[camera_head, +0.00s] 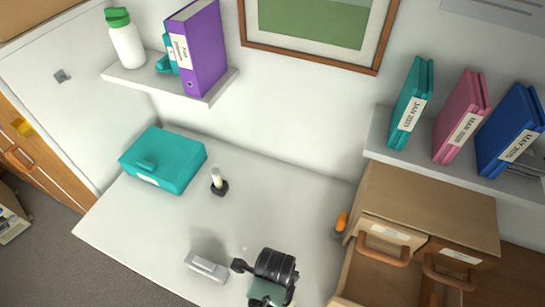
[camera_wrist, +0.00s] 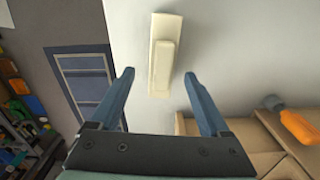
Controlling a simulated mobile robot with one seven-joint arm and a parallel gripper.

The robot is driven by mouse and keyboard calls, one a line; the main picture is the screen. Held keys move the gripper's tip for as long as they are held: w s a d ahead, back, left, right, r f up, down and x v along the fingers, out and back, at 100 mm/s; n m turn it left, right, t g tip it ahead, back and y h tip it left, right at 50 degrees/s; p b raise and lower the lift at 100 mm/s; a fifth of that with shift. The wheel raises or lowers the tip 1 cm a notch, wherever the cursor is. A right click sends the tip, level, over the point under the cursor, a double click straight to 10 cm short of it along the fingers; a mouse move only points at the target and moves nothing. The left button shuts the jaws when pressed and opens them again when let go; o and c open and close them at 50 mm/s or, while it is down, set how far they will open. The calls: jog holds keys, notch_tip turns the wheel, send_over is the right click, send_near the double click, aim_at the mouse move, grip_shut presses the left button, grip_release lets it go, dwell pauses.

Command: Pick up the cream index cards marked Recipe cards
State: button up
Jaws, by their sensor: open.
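My gripper (camera_wrist: 159,76) is open and empty. In the head view my gripper (camera_head: 252,272) is just right of the block, apart from it in the picture.
A teal box (camera_head: 165,172) and a pale upright item in a dark holder (camera_head: 219,187) stand farther back on the desk. A wooden drawer cabinet (camera_head: 430,200) and an orange bottle (camera_head: 341,223) are at the right. Binders stand on wall shelves. The desk middle is clear.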

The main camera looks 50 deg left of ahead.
jog(key=shift+s+a+f, duration=0.1)
jog(key=shift+a+f, duration=0.15)
jog(key=shift+f, duration=0.9)
jog(key=shift+a+f, duration=0.2)
jog(key=shift+f, duration=1.65)
grip_shut()
